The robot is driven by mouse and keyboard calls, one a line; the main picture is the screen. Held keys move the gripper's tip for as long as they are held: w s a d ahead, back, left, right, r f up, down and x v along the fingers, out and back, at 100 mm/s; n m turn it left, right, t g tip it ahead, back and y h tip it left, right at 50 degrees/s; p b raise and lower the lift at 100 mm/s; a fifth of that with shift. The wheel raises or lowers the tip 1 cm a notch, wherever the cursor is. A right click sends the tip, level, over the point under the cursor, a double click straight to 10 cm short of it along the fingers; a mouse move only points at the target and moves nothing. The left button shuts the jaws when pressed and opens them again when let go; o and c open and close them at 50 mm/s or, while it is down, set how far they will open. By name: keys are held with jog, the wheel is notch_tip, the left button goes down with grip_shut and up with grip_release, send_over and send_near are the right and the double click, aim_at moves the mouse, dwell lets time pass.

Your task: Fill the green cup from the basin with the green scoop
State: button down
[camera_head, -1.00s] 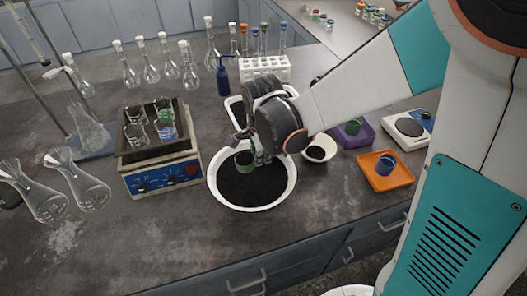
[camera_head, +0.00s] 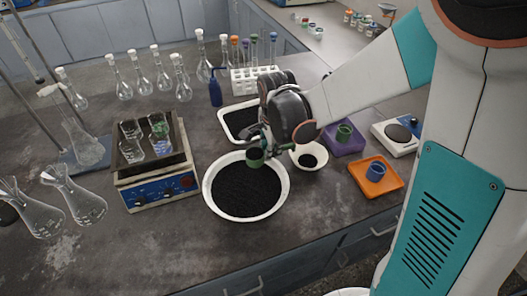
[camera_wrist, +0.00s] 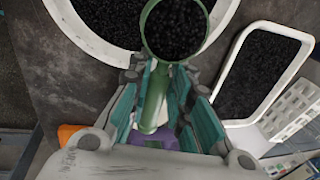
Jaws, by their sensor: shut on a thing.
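My gripper (camera_wrist: 158,95) is shut on the handle of the green scoop (camera_wrist: 152,100). In the wrist view the scoop's round bowl is full of black grains. In the head view the scoop (camera_head: 254,158) is above the far rim of the white round basin (camera_head: 245,217), which holds black grains. The basin also shows at the upper left of the wrist view (camera_wrist: 75,38). The green cup (camera_head: 344,133) stands in a purple tray (camera_head: 351,148), right of my gripper. The cup's inside is too small to read clearly.
A small white bowl (camera_head: 296,162) of dark grains stands between basin and purple tray. A white rectangular tray (camera_head: 222,121) of grains is behind the basin. An orange tray (camera_head: 386,181) with a blue cup (camera_head: 376,172), a scale (camera_head: 388,130) and a glassware-topped shaker (camera_head: 160,190) are nearby.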

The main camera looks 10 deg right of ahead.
jog(key=shift+w+d+p, duration=0.3)
jog(key=shift+w+d, duration=2.65)
jog(key=shift+d, duration=3.45)
jog(key=shift+w+d+p, duration=0.35)
jog(key=shift+w+d, duration=2.6)
jog(key=shift+d, duration=3.4)
jog(key=shift+w+d+p, duration=0.3)
jog(key=shift+w+d, duration=2.65)
jog(key=shift+d, duration=3.45)
jog(key=shift+s+d+f+t+y+b, duration=0.1)
jog(key=shift+s+f+t+y+b, duration=0.55)
jog(key=shift+t+b, duration=1.75)
jog(key=shift+s+a+f+t+y+b, duration=0.2)
jog(key=shift+f+t+b, duration=1.05)
jog(key=shift+t, duration=2)
jog(key=shift+s+d+f+t+y+b, duration=0.2)
jog(key=shift+s+f+t+y+b, duration=0.3)
jog(key=shift+t+b, duration=2.05)
jog(key=shift+t+p, duration=0.3)
